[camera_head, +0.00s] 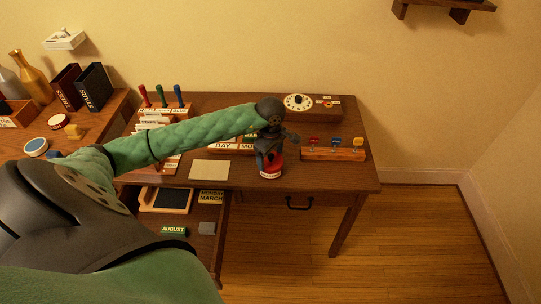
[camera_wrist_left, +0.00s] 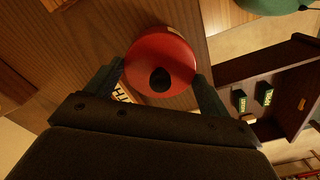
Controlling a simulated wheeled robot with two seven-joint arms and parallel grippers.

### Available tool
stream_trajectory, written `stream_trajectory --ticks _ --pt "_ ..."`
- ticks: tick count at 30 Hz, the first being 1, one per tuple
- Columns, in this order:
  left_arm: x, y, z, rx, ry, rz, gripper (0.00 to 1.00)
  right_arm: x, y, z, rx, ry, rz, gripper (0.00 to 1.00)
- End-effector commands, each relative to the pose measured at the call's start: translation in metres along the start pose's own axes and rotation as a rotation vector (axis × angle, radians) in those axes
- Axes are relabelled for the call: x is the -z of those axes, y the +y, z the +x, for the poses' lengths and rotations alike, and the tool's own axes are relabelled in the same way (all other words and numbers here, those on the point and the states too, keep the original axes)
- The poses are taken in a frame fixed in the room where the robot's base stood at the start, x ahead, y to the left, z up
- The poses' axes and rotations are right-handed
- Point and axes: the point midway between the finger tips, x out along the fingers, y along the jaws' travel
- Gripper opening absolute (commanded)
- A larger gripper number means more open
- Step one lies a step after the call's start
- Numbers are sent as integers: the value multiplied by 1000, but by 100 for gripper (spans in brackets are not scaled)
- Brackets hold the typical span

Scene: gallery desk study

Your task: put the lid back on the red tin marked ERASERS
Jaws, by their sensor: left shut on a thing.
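The red tin (camera_head: 270,172) with a pale label stands near the front edge of the desk; its lettering is too small to read surely. My left gripper (camera_head: 269,155) is directly above it, pointing down. In the left wrist view the round red lid (camera_wrist_left: 174,60) with a dark knob (camera_wrist_left: 160,80) lies between the fingers of my left gripper (camera_wrist_left: 160,72), which is shut on it at its sides. The lid covers the tin's mouth from above; I cannot tell whether it rests fully on the rim. My right gripper is not in view.
A rack with coloured stamps (camera_head: 333,154) stands right of the tin, and a box with a white dial (camera_head: 299,102) behind it. A cream pad (camera_head: 209,169) lies to the left. The drawer below is open, holding a tray (camera_head: 165,200) and a green AUGUST block (camera_head: 173,231).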

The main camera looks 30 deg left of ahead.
Motion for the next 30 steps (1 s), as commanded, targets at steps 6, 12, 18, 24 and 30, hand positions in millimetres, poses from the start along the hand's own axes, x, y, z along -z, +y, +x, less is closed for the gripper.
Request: stream_trajectory --ticks 6,12,18,24,30 --pt "0 0 1 -1 0 0 59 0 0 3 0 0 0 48" --pt "0 0 1 -1 1 0 59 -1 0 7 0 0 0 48" --pt "0 0 1 0 1 0 59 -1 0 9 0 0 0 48" --pt "0 0 0 0 0 0 59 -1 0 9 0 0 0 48" --pt "0 0 0 0 0 0 59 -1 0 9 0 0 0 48"
